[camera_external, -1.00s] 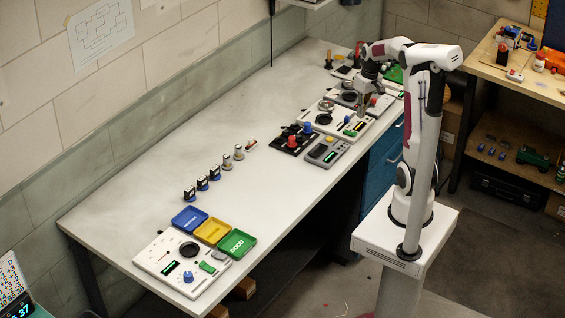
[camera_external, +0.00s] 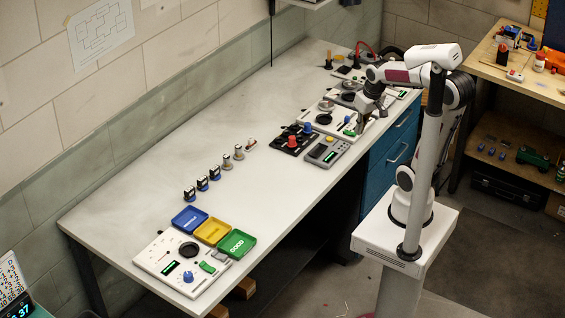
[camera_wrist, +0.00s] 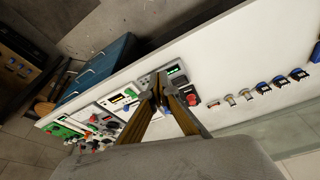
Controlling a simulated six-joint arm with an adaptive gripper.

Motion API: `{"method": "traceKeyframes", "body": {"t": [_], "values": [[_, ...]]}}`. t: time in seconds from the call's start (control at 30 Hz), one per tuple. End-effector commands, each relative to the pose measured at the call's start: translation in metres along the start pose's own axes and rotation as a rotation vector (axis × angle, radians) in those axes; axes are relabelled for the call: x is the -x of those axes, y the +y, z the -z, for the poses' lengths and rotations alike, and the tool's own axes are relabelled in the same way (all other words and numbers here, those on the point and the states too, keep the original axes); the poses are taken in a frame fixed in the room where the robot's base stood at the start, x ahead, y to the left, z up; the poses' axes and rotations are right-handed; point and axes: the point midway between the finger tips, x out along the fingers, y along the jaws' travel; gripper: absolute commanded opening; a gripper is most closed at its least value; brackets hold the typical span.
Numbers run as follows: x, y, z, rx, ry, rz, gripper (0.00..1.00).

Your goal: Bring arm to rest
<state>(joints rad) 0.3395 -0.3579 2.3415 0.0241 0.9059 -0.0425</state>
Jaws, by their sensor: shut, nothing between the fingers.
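My gripper (camera_external: 362,126) is above the right part of the long white bench (camera_external: 150,205), over a white panel near the front edge. In the wrist view my gripper (camera_wrist: 159,85) shows its two fingers brought together at the tips, with nothing held. The fingertips appear in front of the grey box (camera_wrist: 172,70) with a green display. That grey box (camera_external: 326,152) stands just left of my gripper in the outside view. My arm is bent, with the elbow raised over its pedestal.
A black panel with red and blue knobs (camera_external: 293,138) is beside the grey box. Several small servos (camera_external: 215,172) stand mid-bench. Blue, yellow and green trays (camera_external: 238,243) and a white test panel (camera_external: 160,268) are at the near left. Blue drawers (camera_external: 390,155) sit under the bench. Much of the bench's middle is clear.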

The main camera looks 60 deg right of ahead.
Motion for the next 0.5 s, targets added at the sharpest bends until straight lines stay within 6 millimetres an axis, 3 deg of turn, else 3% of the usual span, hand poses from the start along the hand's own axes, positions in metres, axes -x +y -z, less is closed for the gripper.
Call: {"method": "traceKeyframes", "body": {"t": [0.5], "values": [[0.029,-0.048,-0.054,0.181,0.145,0.049,0.0]]}}
